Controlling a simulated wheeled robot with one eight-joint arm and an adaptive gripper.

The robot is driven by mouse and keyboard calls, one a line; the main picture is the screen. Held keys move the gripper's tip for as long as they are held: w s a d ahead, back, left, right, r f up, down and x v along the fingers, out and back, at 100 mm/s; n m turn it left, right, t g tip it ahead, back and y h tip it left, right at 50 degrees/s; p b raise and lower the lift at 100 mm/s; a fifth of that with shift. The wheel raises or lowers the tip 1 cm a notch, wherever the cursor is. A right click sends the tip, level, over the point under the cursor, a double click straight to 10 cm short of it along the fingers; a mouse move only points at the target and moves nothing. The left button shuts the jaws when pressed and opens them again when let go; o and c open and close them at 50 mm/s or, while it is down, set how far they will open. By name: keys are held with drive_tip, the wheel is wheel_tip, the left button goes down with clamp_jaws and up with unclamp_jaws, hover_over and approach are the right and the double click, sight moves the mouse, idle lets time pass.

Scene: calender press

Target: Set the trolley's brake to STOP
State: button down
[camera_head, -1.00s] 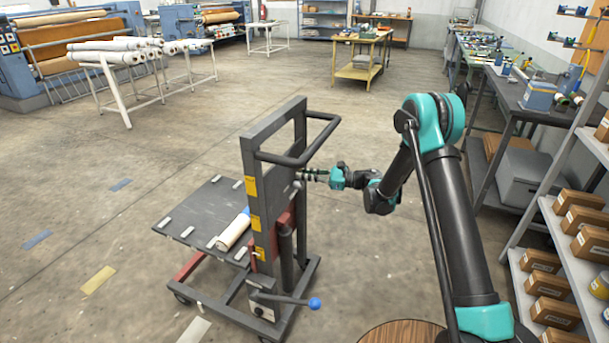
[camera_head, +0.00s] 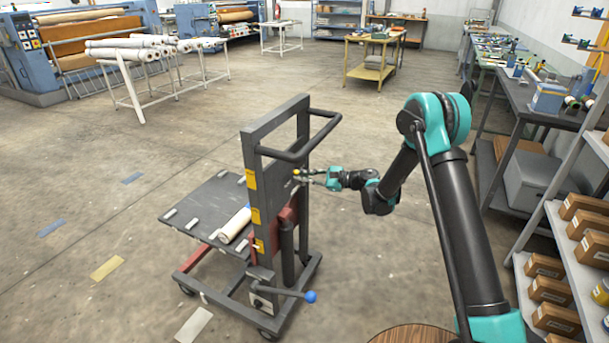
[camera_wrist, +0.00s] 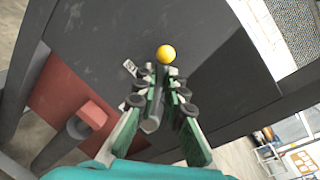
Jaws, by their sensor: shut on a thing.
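The trolley (camera_head: 252,205) is a dark grey upright frame with a push handle and a flat deck. A lever with a yellow ball knob (camera_wrist: 166,54) stands out from its upright panel. The knob also shows as a small yellow dot in the head view (camera_head: 297,171). My gripper (camera_wrist: 160,85) is at the panel, its green-padded fingers closed around the lever just below the knob. A small pale plate (camera_wrist: 129,67) lies beside the lever; I cannot read it. The lever's shaft is mostly hidden by the fingers. No STOP mark is legible.
A second lever with a blue ball (camera_head: 311,297) sticks out low on the trolley. A pale roll (camera_head: 235,224) lies on the deck. A shelf of brown boxes (camera_head: 545,240) stands close on the right. The floor left of the trolley is mostly clear.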

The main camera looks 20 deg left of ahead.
drive_tip(key=shift+s+f+n, duration=0.15)
drive_tip(key=shift+s+n, duration=0.1)
drive_tip(key=shift+n, duration=0.15)
drive_tip(key=c, duration=1.6)
unclamp_jaws()
drive_tip(key=d, duration=0.8)
drive_tip(key=w+d+r, duration=0.1)
drive_tip(key=d, duration=0.3)
drive_tip(key=shift+r, duration=0.1)
